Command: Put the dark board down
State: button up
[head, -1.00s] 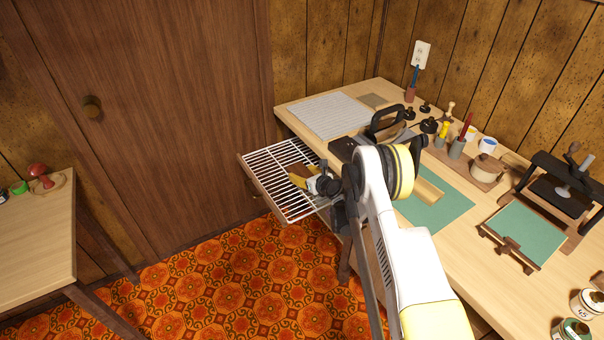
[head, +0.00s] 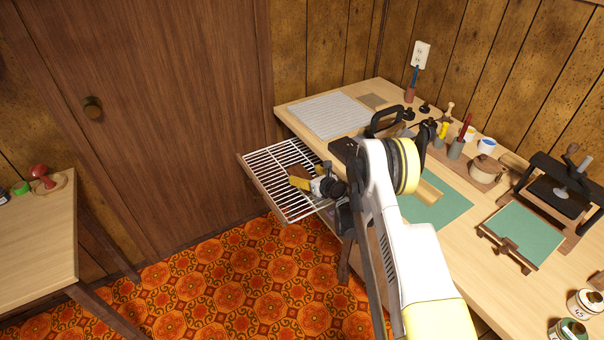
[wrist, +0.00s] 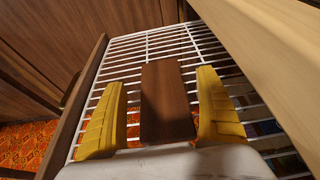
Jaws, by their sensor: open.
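The dark board (wrist: 166,100) is a reddish-brown slab. It lies on the white wire rack (wrist: 140,45) of a pulled-out drawer, between my two yellow fingers in the wrist view. My gripper (wrist: 162,100) is open, with a gap on each side of the board. The board's near end is hidden by the gripper's body. In the head view the board (head: 299,170) shows as a small brown patch beside my gripper (head: 299,183), over the rack (head: 268,168).
The rack juts out from the workbench (head: 290,115) over the patterned floor. The bench edge runs close on the right in the wrist view. A gridded pale mat (head: 328,114), a black-handled tool (head: 385,119) and a green mat (head: 450,204) lie on the bench.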

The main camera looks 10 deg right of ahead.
aim_at(311, 177)
jog(key=p+v, duration=0.1)
jog(key=v, duration=0.3)
jog(key=shift+s+r, duration=0.15)
jog(key=shift+r, duration=0.1)
jog(key=shift+s+d, duration=0.15)
jog(key=shift+s, duration=0.2)
